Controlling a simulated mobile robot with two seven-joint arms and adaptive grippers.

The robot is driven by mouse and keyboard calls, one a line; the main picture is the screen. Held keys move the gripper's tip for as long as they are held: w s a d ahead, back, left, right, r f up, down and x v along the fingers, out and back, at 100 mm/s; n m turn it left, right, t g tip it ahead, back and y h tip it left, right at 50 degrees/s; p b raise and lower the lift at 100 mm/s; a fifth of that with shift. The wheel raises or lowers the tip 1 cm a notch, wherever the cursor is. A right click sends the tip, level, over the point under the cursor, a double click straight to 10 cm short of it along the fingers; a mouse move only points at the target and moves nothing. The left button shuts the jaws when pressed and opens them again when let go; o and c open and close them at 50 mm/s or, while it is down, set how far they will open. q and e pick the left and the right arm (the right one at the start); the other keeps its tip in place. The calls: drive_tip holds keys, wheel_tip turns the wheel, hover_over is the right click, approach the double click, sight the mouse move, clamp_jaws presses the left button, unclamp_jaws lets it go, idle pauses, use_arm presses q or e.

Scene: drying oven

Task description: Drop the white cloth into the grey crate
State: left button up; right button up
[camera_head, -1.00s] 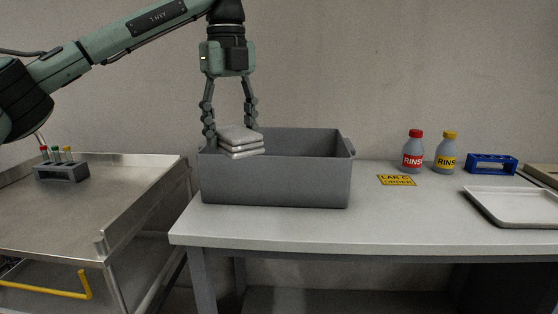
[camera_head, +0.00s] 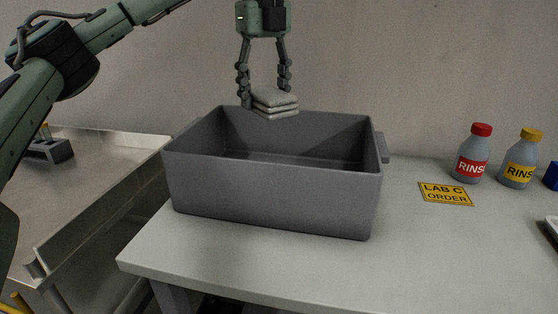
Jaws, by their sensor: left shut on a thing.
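The white cloth (camera_head: 274,103) is a folded, layered pad. My left gripper (camera_head: 265,98) comes down from the top and is shut on it, with one finger on each side. The cloth hangs over the back part of the grey crate (camera_head: 270,197), around the height of its far rim. The crate is a deep open box on the table, and the part of its floor that shows is bare. My right gripper is not in view.
The crate stands on a light table (camera_head: 230,265). A yellow label (camera_head: 446,194), a red-capped bottle (camera_head: 473,154) and a yellow-capped bottle (camera_head: 520,160) are to its right. A metal cart (camera_head: 80,190) with a tube rack (camera_head: 50,151) is at left.

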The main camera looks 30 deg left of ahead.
use_arm(q)
drive_tip(key=shift+f, duration=2.25)
drive_tip(key=o, duration=1.2)
wheel_tip(320, 180, up, 12)
drive_tip(key=shift+r, duration=0.1)
wheel_tip(320, 180, down, 12)
drive_tip(key=shift+r, duration=1.6)
